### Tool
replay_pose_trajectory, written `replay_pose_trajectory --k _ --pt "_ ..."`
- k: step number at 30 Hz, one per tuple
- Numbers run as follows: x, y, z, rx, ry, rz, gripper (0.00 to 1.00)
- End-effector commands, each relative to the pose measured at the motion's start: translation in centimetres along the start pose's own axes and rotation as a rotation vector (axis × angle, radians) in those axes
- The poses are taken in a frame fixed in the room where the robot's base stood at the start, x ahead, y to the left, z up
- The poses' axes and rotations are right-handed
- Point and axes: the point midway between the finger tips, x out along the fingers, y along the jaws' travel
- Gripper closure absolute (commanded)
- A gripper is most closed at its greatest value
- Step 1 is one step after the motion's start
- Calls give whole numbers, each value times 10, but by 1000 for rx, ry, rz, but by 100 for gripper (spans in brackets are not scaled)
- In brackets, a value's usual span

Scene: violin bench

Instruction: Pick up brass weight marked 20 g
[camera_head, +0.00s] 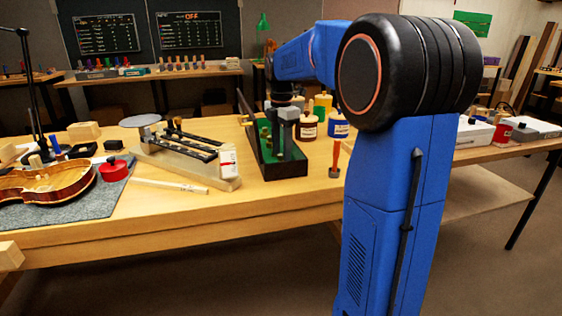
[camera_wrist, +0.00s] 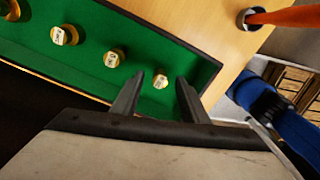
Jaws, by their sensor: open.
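Several brass weights stand in a row in a green-lined box (camera_wrist: 190,58), getting smaller toward my gripper. In the wrist view they are a large one (camera_wrist: 64,35), a middle one (camera_wrist: 113,58) and a small one (camera_wrist: 160,81); another is cut off at the top left corner. Their top labels are too small to read, so I cannot tell which is marked 20 g. My gripper (camera_wrist: 160,76) is open, its fingertips on either side of the small weight in the picture; contact cannot be told. The dark box (camera_head: 280,170) also shows in the head view, under my gripper.
A balance scale (camera_head: 185,150) stands left of the box. Two labelled jars, one brown (camera_head: 308,128) and one blue (camera_head: 339,127), stand behind it at right. An upright tool (camera_head: 334,160) is just right of the box. A violin body (camera_head: 45,184) lies on the grey mat.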

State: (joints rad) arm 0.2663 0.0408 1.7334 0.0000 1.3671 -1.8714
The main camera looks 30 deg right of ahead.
Motion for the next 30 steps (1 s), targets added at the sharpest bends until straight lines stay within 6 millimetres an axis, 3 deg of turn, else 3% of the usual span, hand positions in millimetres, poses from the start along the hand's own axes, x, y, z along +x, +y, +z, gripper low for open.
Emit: replay_pose_trajectory --k 6,14,19,30 --pt "21 0 0 0 0 -1 60" --pt "23 0 0 0 0 0 60" --pt "23 0 0 0 0 0 100" --pt "19 0 0 0 0 1 100"
